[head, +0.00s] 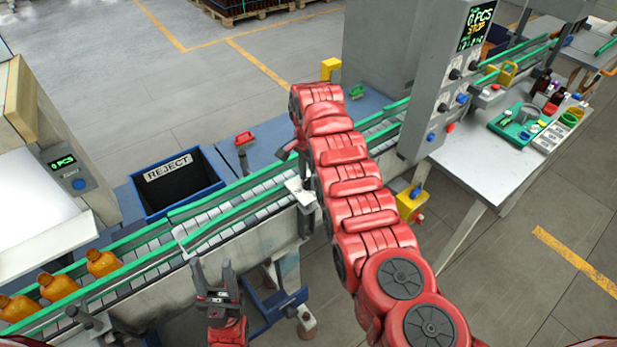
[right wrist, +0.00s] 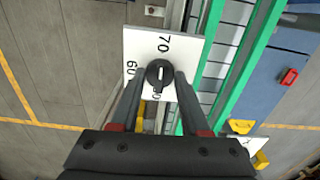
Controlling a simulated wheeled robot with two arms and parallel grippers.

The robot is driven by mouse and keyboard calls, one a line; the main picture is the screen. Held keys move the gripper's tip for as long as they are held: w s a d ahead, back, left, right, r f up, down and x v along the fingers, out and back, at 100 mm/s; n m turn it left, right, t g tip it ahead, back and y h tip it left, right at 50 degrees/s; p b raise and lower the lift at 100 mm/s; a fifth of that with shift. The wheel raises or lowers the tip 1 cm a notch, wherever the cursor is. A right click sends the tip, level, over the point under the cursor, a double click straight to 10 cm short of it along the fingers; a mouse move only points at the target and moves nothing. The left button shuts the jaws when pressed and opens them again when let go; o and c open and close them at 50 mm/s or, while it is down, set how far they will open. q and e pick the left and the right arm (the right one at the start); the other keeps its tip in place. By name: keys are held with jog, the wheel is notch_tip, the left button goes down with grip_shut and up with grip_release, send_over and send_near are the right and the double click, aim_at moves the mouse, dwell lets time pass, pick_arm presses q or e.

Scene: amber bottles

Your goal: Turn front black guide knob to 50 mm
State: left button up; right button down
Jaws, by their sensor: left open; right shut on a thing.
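A round black knob (right wrist: 156,83) sits on a white dial plate (right wrist: 190,45) in the right wrist view. The plate shows 70 above the knob and 60 to its left; a number below is partly hidden. The knob has a short white mark; which number it points to I cannot tell for sure. My right gripper (right wrist: 160,76) is shut on the knob, one finger on each side. In the head view the plate (head: 300,192) stands at the conveyor's near edge, with my right arm over it. My left gripper (head: 217,278) is open and empty in front of the conveyor.
The conveyor (head: 235,205) with green rails runs diagonally, with several amber bottles (head: 58,287) at lower left. A control cabinet (head: 440,100) stands at right.

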jog(key=n+b, duration=0.1)
jog(key=b, duration=0.1)
jog(key=n+b, duration=0.2)
jog(key=b, duration=0.1)
jog(key=n+b, duration=0.2)
jog(key=b, duration=0.1)
jog(key=shift+f, duration=0.3)
jog(key=shift+r+n+b, duration=0.1)
jog(key=shift+n+b, duration=0.4)
jog(key=shift+b, duration=0.05)
jog(key=shift+r+n+b, duration=0.15)
jog(key=shift+n+b, duration=0.25)
jog(key=shift+n, duration=0.5)
jog(key=shift+r+n, duration=0.1)
jog(key=shift+n, duration=0.9)
jog(key=n, duration=0.4)
jog(key=shift+w+p, duration=0.1)
jog(key=shift+p, duration=0.3)
jog(key=n, duration=0.4)
jog(key=n+p, duration=0.1)
jog(key=n, duration=0.2)
jog(key=shift+n, duration=0.3)
jog(key=n, duration=0.3)
jog(key=shift+n, duration=0.4)
jog(key=n, duration=0.3)
jog(key=shift+n+p, duration=0.3)
jog(key=shift+p, duration=0.05)
jog(key=n, duration=0.6)
jog(key=shift+n, duration=0.4)
